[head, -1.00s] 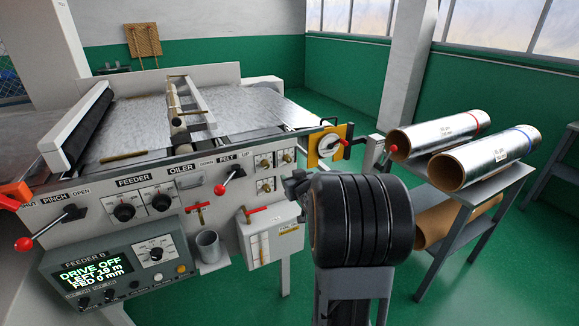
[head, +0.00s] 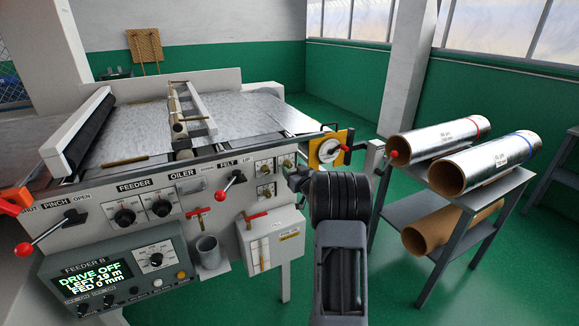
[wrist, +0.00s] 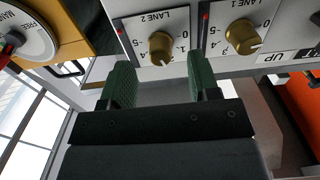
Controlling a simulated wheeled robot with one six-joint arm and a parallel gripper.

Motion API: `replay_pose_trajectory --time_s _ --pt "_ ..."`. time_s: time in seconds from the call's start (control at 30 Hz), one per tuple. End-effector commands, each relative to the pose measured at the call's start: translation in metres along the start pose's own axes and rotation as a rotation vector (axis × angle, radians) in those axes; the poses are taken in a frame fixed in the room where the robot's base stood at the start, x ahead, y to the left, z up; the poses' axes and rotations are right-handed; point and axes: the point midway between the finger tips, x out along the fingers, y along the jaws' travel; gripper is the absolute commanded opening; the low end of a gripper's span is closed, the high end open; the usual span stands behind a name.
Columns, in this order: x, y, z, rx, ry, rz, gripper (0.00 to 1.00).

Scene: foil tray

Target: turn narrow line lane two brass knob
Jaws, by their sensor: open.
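The lane 2 brass knob (wrist: 161,45) shows in the wrist view on a white plate marked LANE 2, with a number scale around it. In the head view, it appears to be the upper right small brass knob (head: 288,161). My gripper (wrist: 158,77) is open, its two green-padded fingers pointing at the panel. The knob lies between the fingers in the picture, just past their tips, and I see no contact. In the head view my gripper (head: 297,182) is at the panel's right end, its wrist hiding part of the knob group.
The lane 1 brass knob (wrist: 240,36) is close beside, right of the right finger in the wrist view. A white box with a red handle (head: 273,243) hangs below. A rack of foil rolls (head: 478,168) stands right.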

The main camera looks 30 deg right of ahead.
Motion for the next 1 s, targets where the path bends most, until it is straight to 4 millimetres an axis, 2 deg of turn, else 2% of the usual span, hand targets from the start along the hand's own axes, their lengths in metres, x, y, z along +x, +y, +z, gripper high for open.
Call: replay_pose_trajectory --time_s 0.1,0.3,0.7,1.0 --pt "0.016 0.0 -0.001 0.0 0.0 -0.001 0.56" --pt "0.031 0.0 0.0 0.0 0.0 0.0 0.56" --pt "0.034 0.0 0.0 0.0 -0.001 0.001 0.56" --pt "0.034 0.0 0.0 0.0 0.0 0.0 0.27"
